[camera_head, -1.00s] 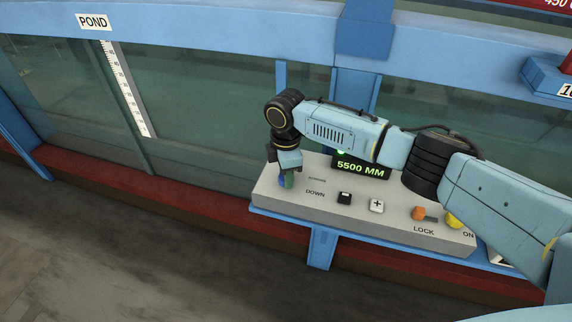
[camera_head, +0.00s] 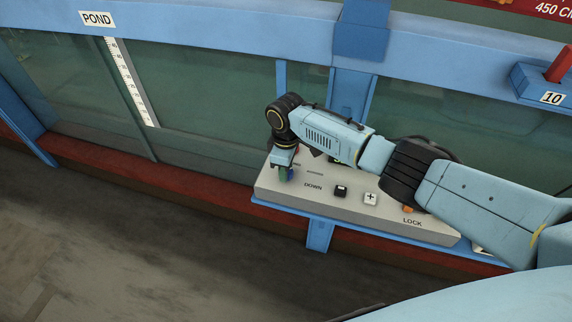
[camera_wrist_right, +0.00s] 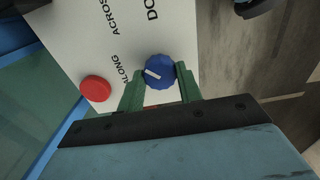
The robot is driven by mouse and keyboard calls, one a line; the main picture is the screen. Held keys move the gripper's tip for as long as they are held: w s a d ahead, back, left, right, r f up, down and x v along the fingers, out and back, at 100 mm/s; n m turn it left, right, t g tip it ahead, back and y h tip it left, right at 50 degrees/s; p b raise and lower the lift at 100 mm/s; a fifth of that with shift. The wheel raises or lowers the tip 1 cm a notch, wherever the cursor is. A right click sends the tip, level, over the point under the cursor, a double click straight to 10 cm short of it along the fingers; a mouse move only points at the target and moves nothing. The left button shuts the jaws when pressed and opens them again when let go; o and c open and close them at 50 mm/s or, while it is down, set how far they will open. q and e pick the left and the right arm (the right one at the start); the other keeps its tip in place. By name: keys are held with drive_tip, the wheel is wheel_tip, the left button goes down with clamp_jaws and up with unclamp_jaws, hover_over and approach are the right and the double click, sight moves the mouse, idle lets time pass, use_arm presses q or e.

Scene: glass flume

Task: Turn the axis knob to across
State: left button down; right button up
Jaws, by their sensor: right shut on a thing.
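The axis knob is a blue, many-sided knob with a white pointer mark; in the right wrist view the knob (camera_wrist_right: 160,66) sits between my right gripper's green fingers (camera_wrist_right: 159,82). Its pointer mark slants toward the side where ALONG is printed; ACROSS is printed farther up the panel. The right gripper (camera_head: 286,174) is shut on the knob at the left end of the grey control panel (camera_head: 375,215). In the head view the fingers and arm hide most of the knob. My left gripper is not in view.
A red button (camera_wrist_right: 95,89) lies close beside the fingers. A black button (camera_head: 341,191), a white plus button (camera_head: 370,198) and a partly covered orange control (camera_head: 408,209) are on the panel. My right arm crosses above it. The flume glass (camera_head: 205,105) stands behind.

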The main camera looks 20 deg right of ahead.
idle(0.3)
drive_tip(key=o, duration=1)
drive_tip(key=shift+r, duration=0.1)
wheel_tip(320, 180, up, 13)
drive_tip(key=shift+r, duration=0.15)
